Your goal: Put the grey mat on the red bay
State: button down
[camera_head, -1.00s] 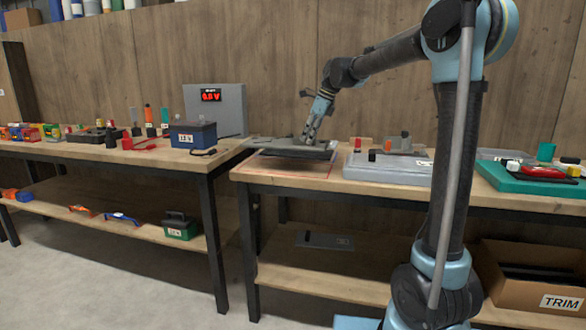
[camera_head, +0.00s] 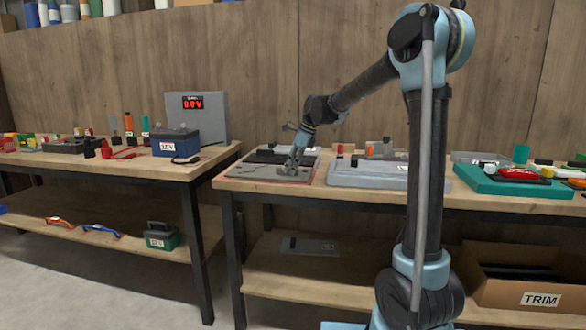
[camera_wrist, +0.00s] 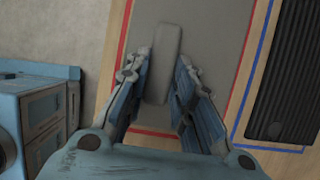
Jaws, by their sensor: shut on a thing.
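The grey mat (camera_head: 250,171) lies low over the red-outlined bay at the left end of the right bench. In the wrist view the mat (camera_wrist: 214,45) sits between the red lines of the red bay (camera_wrist: 122,45), and a red line also shows below it. I cannot tell whether it fully touches the bench. My gripper (camera_head: 291,172) points down at the mat. In the wrist view my gripper (camera_wrist: 163,75) has its fingers on both sides of the mat's raised grey grip bar (camera_wrist: 164,50), shut on it.
A black ribbed mat (camera_wrist: 288,70) lies beside a blue line to the right. A grey case (camera_head: 368,180) and a green tray (camera_head: 500,187) stand further right on the bench. A blue battery (camera_head: 175,142) and a grey meter (camera_head: 212,110) stand on the left bench.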

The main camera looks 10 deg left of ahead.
jog(key=c, duration=1.4)
grip_release()
jog(key=shift+o, duration=0.2)
jog(key=v, duration=1.2)
jog(key=s+d+f+n+h, duration=0.1)
jog(key=s+d+f+n, duration=0.35)
jog(key=s+d, duration=0.55)
jog(key=s+d+f+n+t+h, duration=0.1)
jog(key=s+d+f+n, duration=0.6)
jog(key=s+d+f, duration=0.2)
jog(key=s+d+f+n+h, duration=0.2)
jog(key=s+d+f+n, duration=0.5)
jog(key=s+d+f, duration=0.3)
jog(key=s+f, duration=0.3)
jog(key=s, duration=0.3)
jog(key=shift+s+t+h, duration=0.2)
jog(key=shift+t+h, duration=0.1)
jog(key=shift+t, duration=0.1)
jog(key=shift+n, duration=0.25)
